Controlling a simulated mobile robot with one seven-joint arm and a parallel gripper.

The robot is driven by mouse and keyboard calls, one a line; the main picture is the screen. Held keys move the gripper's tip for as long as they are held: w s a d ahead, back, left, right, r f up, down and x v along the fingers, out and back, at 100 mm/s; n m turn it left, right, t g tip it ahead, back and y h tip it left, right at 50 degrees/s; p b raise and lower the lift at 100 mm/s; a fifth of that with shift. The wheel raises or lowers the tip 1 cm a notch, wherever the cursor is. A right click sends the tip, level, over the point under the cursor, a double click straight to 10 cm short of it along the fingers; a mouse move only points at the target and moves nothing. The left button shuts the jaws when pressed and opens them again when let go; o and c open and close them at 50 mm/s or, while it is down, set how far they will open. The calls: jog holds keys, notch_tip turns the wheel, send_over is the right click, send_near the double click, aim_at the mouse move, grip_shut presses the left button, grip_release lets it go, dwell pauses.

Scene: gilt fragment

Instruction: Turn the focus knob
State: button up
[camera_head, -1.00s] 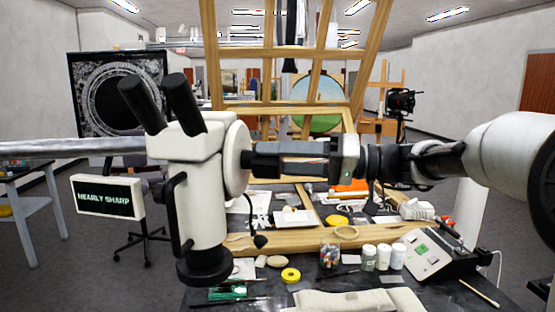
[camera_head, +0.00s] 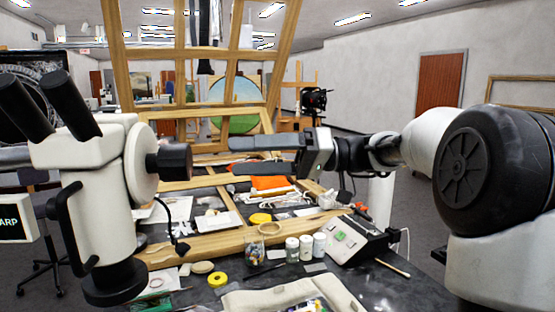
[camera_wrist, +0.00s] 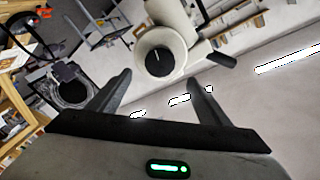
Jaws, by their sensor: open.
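The focus knob (camera_head: 175,162) is a black cylinder on the white round side of a white microscope (camera_head: 95,190) at the left of the head view. In the wrist view the knob (camera_wrist: 159,62) faces me, with a white mark pointing nearly straight up. My gripper (camera_head: 235,143) is open and empty, to the right of the knob with a clear gap. In the wrist view both fingers of my gripper (camera_wrist: 160,79) stand apart below the knob, with nothing between them. A small display (camera_head: 12,222) is cut off at the left edge; only "ARP" is readable.
A black worktable below holds a large wooden frame (camera_head: 215,245), white jars (camera_head: 305,247), yellow tape (camera_head: 217,279) and a grey control box (camera_head: 350,240). A thin black cable (camera_head: 175,235) hangs beside the microscope. The space between knob and gripper is free.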

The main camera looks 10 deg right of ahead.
jog(key=d, duration=0.6)
jog(key=shift+s, duration=0.1)
dwell(1.8)
